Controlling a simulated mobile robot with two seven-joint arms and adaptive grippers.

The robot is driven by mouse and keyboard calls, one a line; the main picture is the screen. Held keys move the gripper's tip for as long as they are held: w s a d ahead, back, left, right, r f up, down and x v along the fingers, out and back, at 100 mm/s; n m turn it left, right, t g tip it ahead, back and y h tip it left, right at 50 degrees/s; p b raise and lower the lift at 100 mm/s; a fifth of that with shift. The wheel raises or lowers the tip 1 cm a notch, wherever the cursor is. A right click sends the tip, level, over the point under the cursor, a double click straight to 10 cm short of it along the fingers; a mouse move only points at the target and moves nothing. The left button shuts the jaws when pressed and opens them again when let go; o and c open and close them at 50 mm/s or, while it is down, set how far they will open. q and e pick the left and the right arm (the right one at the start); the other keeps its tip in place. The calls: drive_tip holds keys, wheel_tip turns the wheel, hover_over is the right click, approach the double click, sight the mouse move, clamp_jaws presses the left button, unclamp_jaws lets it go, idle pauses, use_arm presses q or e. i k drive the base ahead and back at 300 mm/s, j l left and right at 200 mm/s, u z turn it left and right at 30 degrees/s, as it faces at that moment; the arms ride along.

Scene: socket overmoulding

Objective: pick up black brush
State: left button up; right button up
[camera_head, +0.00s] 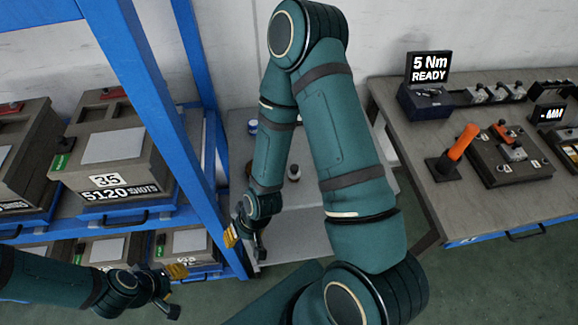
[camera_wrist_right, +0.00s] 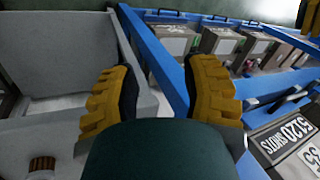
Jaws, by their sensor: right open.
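I cannot make out a black brush for certain in either view. A small dark item (camera_head: 249,168) shows at the edge of my right arm on the grey bench, too hidden to identify. My right gripper (camera_head: 246,243) hangs at the bench's near left corner, beside the blue rack post. In the wrist view my right gripper (camera_wrist_right: 165,98) is open, its yellow ribbed fingers apart with nothing between them. A brown ribbed cap (camera_wrist_right: 42,165) shows at that view's lower left. My left gripper (camera_head: 174,291) is open and empty in front of the rack's lower shelf.
The grey bench (camera_head: 310,235) carries a blue-and-white jar (camera_head: 252,127) and a brown bottle (camera_head: 294,172). A blue rack (camera_head: 150,90) with mould boxes (camera_head: 115,150) stands close on the left. A workbench (camera_head: 480,215) with an orange-handled tool (camera_head: 462,142) stands right.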

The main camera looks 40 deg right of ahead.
sight(294, 172)
drive_tip(key=l+u, duration=0.3)
drive_tip(key=k+l+u, duration=0.15)
drive_tip(key=l+u, duration=0.15)
drive_tip(key=k+l+u, duration=0.15)
drive_tip(key=l+u, duration=0.15)
drive_tip(key=l, duration=0.15)
drive_tip(key=k+l+u, duration=0.25)
drive_tip(key=i+l, duration=0.05)
